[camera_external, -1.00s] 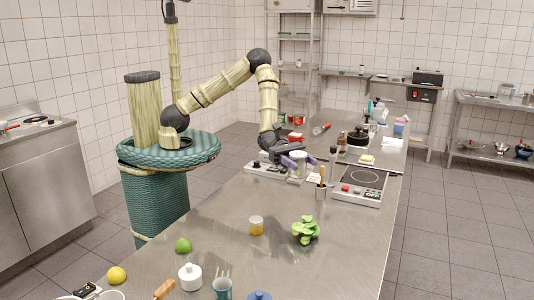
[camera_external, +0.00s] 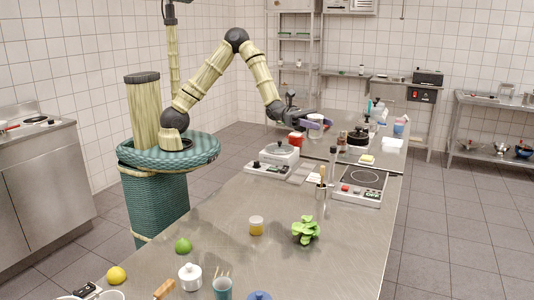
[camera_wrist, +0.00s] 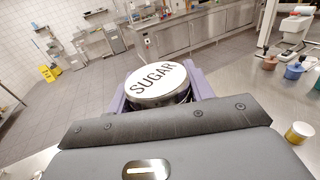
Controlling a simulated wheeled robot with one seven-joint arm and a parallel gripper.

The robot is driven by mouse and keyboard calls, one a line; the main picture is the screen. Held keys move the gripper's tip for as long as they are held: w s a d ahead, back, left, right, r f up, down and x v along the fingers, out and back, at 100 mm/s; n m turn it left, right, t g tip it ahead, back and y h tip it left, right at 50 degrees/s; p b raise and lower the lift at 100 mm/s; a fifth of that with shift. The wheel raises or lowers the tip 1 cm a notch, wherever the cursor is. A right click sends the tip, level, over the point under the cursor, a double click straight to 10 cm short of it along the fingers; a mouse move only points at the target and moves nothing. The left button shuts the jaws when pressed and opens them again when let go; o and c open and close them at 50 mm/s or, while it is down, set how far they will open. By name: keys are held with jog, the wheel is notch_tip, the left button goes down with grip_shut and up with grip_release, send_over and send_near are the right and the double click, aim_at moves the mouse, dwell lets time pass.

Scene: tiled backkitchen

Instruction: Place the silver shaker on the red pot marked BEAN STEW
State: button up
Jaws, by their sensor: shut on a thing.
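My gripper (camera_wrist: 158,92) is shut on a round silver container (camera_wrist: 160,99) whose white top reads SUGAR. In the external view my gripper (camera_external: 318,121) holds it up above the far part of the counter, and its purple fingers partly hide it. A small red thing (camera_external: 296,139) stands on the counter below and left of my gripper. It may be the red pot, but it is small and I can read no BEAN STEW marking. The wrist view does not show it.
Another hob (camera_external: 360,183), a utensil holder (camera_external: 321,190) and a dark pot (camera_external: 357,137) stand to the right. The middle of the steel counter (camera_external: 225,205) is mostly clear.

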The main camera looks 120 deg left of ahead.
jog(key=s+a+n+t+y, duration=0.15)
jog(key=a+y, duration=0.25)
jog(key=a, duration=0.8)
jog(key=n+g+y+b, duration=0.2)
jog(key=n+y, duration=0.6)
jog(key=y, duration=0.2)
send_over(299, 135)
jog(key=shift+m+t, duration=0.25)
jog(key=shift+a+f, duration=0.15)
jog(key=shift+f, duration=1)
jog(key=shift+a+f, duration=0.1)
jog(key=shift+f, duration=1)
jog(key=shift+f, duration=0.1)
jog(key=shift+f+p, duration=0.4)
jog(key=shift+f, duration=2.45)
jog(key=shift+f, duration=2.05)
